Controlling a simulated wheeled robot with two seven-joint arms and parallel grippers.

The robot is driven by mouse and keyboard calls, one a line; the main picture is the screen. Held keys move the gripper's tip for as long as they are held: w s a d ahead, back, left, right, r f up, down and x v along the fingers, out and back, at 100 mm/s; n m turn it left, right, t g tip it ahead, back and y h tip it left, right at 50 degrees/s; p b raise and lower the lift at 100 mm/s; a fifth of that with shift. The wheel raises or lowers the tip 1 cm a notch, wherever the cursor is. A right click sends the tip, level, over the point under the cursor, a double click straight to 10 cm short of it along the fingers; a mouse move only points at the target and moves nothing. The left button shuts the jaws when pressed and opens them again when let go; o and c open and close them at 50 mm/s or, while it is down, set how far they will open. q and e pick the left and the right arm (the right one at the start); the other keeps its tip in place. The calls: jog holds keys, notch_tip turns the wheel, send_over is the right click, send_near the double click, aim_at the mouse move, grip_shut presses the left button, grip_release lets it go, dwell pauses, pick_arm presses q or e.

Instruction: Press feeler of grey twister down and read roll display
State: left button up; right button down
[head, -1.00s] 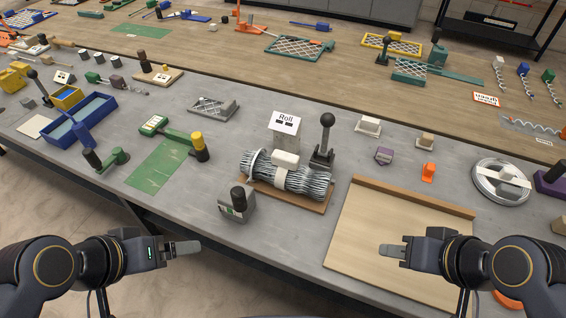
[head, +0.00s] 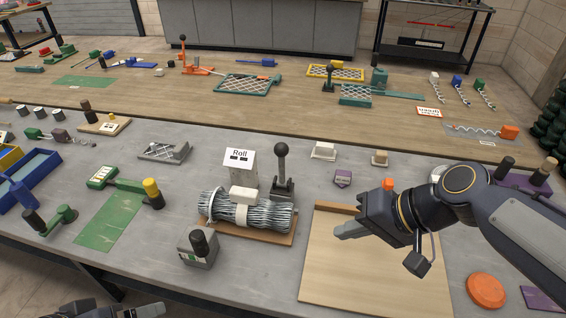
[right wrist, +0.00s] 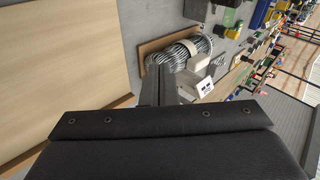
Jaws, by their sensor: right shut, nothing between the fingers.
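The white roll display (head: 240,165), headed "Roll" with two dark windows, stands behind a bundle of grey wire (head: 270,216) on a wooden base. A white block (head: 243,193) rests on the bundle. A grey lever with a dark ball knob (head: 281,150) stands upright at its right. A grey box with a black knob (head: 198,247) stands in front; I cannot tell which part is the feeler. My right gripper (head: 340,232) is shut and empty above the wooden board, right of the bundle; its fingers (right wrist: 157,85) point towards the bundle (right wrist: 178,55) in the right wrist view. My left gripper (head: 150,310) is partly cut off at the bottom edge.
A wooden board (head: 350,275) with a raised back edge lies right of the bundle. A green mat (head: 108,222) and green tool (head: 125,184) lie to its left. An orange disc (head: 486,290) lies at the right. Small blocks stand behind the board.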

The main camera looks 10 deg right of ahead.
jog(key=w+m+y+b, duration=0.3)
jog(key=w+y, duration=0.1)
jog(key=w, duration=0.8)
jog(key=m+t+y+b, duration=0.2)
jog(key=m+t+y, duration=0.1)
jog(key=m+t, duration=0.1)
send_near(282, 166)
jog(key=w+d+r, duration=0.1)
jog(key=w+d, duration=0.2)
jog(key=w, duration=0.2)
jog(key=shift+m+t, duration=0.3)
jog(key=shift+w+a+r+p, duration=0.2)
jog(key=shift+w+a+p, duration=0.25)
jog(key=shift+a, duration=1)
jog(key=shift+w+a+r+p, duration=0.15)
jog(key=shift+w+a+p, duration=0.3)
jog(key=shift+a, duration=1)
jog(key=shift+w+a+r+p, duration=0.25)
jog(key=shift+a+p, duration=0.35)
jog(key=shift+a, duration=0.85)
jog(key=shift+f, duration=0.1)
